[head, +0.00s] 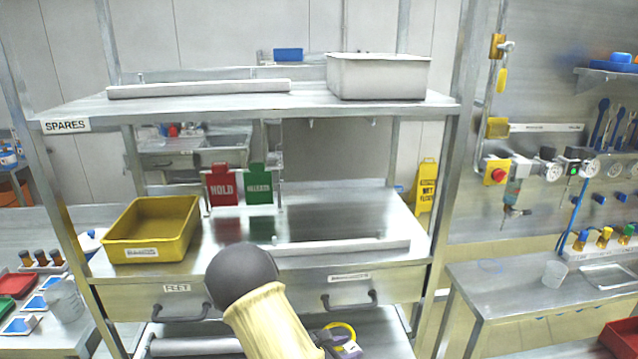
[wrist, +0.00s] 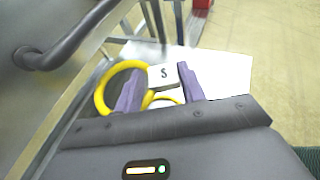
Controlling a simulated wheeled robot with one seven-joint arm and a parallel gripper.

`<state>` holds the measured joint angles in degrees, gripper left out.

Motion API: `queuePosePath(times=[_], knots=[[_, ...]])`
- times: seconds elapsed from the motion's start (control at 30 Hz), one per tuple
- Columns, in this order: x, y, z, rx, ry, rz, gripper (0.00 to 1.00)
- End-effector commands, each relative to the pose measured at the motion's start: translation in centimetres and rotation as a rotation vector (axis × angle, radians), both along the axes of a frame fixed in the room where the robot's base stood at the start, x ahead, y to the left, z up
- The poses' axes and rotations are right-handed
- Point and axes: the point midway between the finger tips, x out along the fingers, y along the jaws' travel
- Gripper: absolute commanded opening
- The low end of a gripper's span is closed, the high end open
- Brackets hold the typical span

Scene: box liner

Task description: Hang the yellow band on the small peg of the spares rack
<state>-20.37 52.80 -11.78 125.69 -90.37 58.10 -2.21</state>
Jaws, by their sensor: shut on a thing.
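The yellow band (wrist: 103,92) is a ring held at the purple fingers of my gripper (wrist: 158,82) in the wrist view. A white tag marked S (wrist: 163,76) sits between the fingers, with part of the yellow ring below it. In the head view the band (head: 345,328) shows at the bottom edge beside my gripper (head: 340,342), mostly behind my arm. The rack carries a SPARES label (head: 66,126) on its upper shelf. Short upright stubs stand on the rails of both shelves; I cannot tell which is the small peg.
A yellow bin (head: 150,252) and red HOLD (head: 222,186) and green (head: 260,186) signs stand on the middle shelf. A grey bin (head: 378,76) is on the upper shelf. Drawer handles (head: 350,301) stick out in front; one shows close by in the wrist view (wrist: 34,58).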

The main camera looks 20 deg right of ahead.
Motion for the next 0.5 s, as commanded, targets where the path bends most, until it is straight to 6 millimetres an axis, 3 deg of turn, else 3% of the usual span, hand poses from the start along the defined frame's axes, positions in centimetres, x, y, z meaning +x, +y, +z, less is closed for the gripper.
queuePosePath(times=[0.03, 0.1, 0.3, 0.5], knots=[[0.1, 1.3, 1.3, -0.002, 0.006, 0.048, 0.18], [0.3, 2.9, 1.6, 0.0, 0.006, 0.109, 0.18], [0.2, 7.6, 2.4, -0.001, 0.007, 0.279, 0.18], [-0.4, 10.8, 2.3, 0.0, 0.003, 0.393, 0.18]])
